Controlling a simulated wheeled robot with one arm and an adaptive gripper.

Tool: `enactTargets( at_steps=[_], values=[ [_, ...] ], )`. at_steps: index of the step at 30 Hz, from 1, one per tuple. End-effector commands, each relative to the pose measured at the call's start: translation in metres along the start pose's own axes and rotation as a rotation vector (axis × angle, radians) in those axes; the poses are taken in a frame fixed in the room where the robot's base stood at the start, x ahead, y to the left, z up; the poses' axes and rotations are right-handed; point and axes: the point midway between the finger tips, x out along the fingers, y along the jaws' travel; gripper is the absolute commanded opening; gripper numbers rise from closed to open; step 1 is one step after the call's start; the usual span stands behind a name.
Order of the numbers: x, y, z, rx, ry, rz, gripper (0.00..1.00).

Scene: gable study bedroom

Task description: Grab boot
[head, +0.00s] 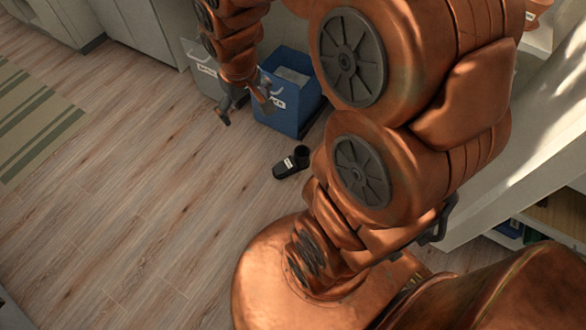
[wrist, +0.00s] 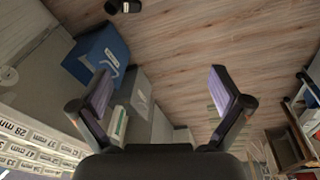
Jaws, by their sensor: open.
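My gripper (head: 243,108) is open and empty, up and to the left of the boot in the head view, in front of the bins. In the wrist view its two fingers (wrist: 162,98) are spread wide with nothing between them. The boot lies well apart from the fingers.
A blue bin (head: 296,118) with pale contents stands behind the boot, and a grey bin (head: 203,68) stands left of it. Low cabinets (head: 150,30) line the back. A striped rug (head: 32,125) lies at the left. The floor (head: 150,190) between is clear. Shelves (head: 560,215) stand at right.

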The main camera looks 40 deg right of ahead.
Motion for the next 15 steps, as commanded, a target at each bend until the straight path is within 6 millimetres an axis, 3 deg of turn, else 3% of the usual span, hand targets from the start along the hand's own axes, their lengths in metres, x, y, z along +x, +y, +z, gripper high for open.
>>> enactTargets(
  at_steps=[1, 9, 15],
  values=[
    [0.026, 0.007, -0.015, 0.005, 0.025, 0.005, 1.00],
    [0.119, 0.049, -0.093, 0.017, 0.180, 0.028, 1.00],
    [0.191, 0.084, -0.140, 0.026, 0.295, 0.041, 1.00]
  ],
)
